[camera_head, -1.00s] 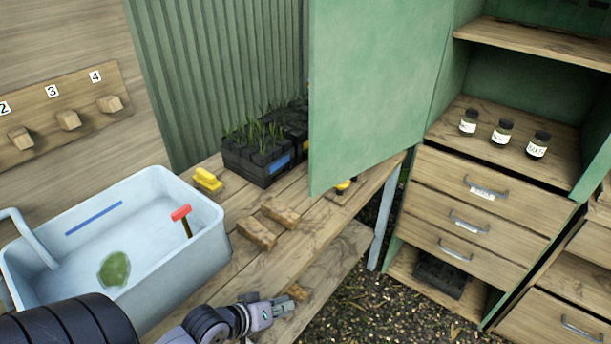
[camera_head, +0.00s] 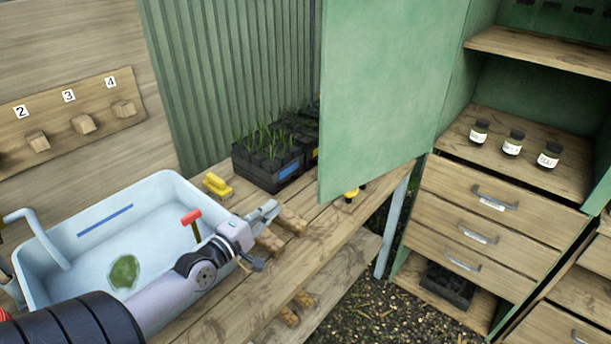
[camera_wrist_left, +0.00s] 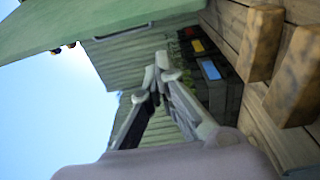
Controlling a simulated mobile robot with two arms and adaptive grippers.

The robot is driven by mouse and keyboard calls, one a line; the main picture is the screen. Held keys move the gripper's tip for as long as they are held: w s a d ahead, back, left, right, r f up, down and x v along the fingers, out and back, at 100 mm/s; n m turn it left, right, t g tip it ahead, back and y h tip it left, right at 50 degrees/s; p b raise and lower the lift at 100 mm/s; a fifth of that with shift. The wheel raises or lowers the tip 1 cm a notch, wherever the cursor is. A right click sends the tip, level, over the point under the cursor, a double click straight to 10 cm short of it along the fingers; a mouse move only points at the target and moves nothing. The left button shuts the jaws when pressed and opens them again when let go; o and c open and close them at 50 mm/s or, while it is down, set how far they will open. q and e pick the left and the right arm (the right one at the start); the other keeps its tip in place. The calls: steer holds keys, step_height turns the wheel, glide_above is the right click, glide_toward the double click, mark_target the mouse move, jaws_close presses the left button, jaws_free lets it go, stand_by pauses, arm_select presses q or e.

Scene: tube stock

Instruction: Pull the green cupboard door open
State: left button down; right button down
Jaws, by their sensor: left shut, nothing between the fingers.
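The green cupboard door (camera_head: 385,95) stands swung wide open in the head view, reaching out over the right part of the wooden bench. The cupboard's inside shows to its right, with a shelf (camera_head: 520,150) and drawers below. The door's green panel (camera_wrist_left: 100,20) also shows at the top of the wrist view. My left gripper (camera_head: 272,209) is shut and empty above the bench, left of the door and apart from it. It shows in the wrist view (camera_wrist_left: 160,62) with its fingertips together. My right gripper is not in view.
A pale blue basin (camera_head: 165,290) with a red-handled tool (camera_head: 191,217) stands on the bench at the left. Black seedling trays (camera_head: 270,165), a yellow brush (camera_head: 217,186) and wooden blocks (camera_head: 291,221) are near my gripper. Small jars (camera_head: 513,143) stand on the cupboard shelf.

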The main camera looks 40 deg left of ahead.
arm_select(q)
steer(key=w+p, duration=0.1)
steer(key=w, duration=1.4)
steer(key=shift+w, duration=0.1)
